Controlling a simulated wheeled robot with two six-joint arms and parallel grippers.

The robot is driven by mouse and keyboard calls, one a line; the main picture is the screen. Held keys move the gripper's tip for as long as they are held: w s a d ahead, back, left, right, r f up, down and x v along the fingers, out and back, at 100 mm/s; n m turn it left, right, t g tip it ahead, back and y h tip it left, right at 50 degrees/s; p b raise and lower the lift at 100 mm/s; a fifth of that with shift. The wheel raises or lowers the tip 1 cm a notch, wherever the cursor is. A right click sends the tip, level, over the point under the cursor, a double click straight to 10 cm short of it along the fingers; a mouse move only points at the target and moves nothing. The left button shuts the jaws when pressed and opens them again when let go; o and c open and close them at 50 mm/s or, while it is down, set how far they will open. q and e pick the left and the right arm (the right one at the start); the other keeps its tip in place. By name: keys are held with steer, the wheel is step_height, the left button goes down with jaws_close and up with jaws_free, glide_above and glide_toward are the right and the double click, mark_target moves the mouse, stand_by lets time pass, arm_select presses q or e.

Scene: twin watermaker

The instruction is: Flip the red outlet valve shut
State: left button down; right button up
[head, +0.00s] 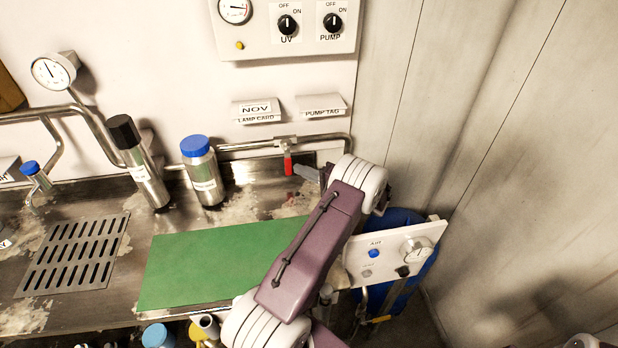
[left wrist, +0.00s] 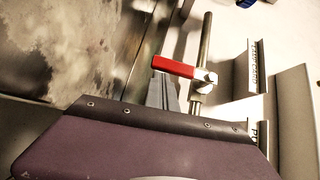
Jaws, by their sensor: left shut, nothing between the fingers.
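The red outlet valve handle (head: 288,163) hangs down from its fitting on the steel pipe along the back wall, crosswise to the pipe. It also shows in the left wrist view (left wrist: 173,67), sticking out from a white valve body (left wrist: 206,77). My left gripper (head: 302,171) is shut and empty, just right of the handle in the head view. In the left wrist view its grey fingertips (left wrist: 163,86) lie close beside the handle; I cannot tell whether they touch it. My right gripper is not in view.
A blue-capped bottle (head: 201,172) and a black-capped cylinder (head: 140,165) stand left along the wall. A green mat (head: 205,268) lies on the steel counter. A white panel with a gauge (head: 395,254) is right of my arm. Wall card holders (head: 256,112) hang above the pipe.

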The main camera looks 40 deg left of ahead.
arm_select(q)
steer(key=shift+s, duration=0.2)
steer(key=shift+d+r+m+y+b, duration=0.15)
steer(key=shift+d+m+y+b, duration=0.15)
steer(key=shift+d+y+b, duration=0.15)
steer(key=shift+a, duration=0.15)
steer(key=shift+s+a, duration=0.1)
steer(key=shift+a, duration=0.1)
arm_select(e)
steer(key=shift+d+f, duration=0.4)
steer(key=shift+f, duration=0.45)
arm_select(q)
steer(key=shift+d, duration=0.1)
